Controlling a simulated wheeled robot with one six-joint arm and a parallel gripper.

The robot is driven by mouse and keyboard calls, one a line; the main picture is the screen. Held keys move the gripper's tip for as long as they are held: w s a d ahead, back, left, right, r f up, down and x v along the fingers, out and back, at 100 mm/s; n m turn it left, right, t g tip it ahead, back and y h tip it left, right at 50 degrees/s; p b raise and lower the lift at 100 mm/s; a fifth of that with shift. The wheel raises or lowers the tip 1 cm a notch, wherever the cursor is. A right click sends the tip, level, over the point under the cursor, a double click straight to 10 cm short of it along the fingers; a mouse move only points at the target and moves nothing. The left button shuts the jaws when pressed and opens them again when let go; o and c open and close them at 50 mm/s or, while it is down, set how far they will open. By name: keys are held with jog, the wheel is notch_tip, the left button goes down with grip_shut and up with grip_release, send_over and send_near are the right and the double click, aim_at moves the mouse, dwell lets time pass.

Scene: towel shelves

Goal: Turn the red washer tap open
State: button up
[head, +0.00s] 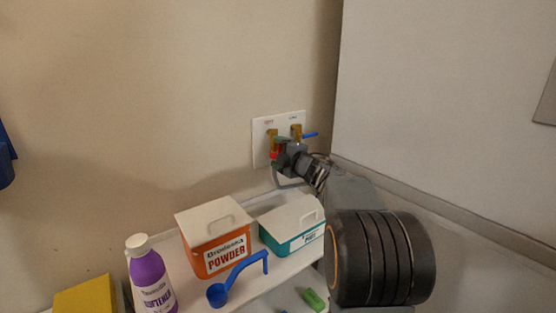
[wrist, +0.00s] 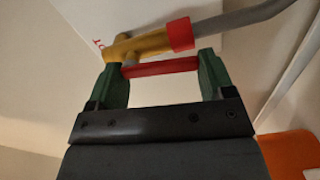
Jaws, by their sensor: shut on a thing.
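The red washer tap has a brass body (wrist: 140,45) on a white wall plate (head: 262,124), with a red collar (wrist: 180,34) and a grey hose on it. Its red lever (wrist: 160,67) lies crosswise between the green fingertips of my gripper (wrist: 158,72), which is shut on it. In the head view my gripper (head: 280,150) is at the left tap's brass body (head: 272,133) and hides most of the lever; only a little red shows. The lever's exact angle to the pipe is hard to tell there.
The blue tap's lever (head: 311,135) sticks out close to the right of my gripper. Below are an orange powder box (head: 215,245), a teal box (head: 292,238), a blue scoop (head: 217,294) and a purple softener bottle (head: 150,277). A large grey panel (head: 450,100) stands at right.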

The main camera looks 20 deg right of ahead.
jog(key=shift+d+f+n+b, duration=0.15)
jog(key=shift+f+n+b, duration=0.1)
jog(key=shift+n+b, duration=0.4)
jog(key=shift+n, duration=0.35)
jog(key=o, duration=0.9)
jog(key=shift+r, duration=0.1)
jog(key=s+d, duration=0.2)
jog(key=s, duration=1.1)
jog(key=shift+s+d, duration=0.25)
jog(key=shift+d, duration=0.1)
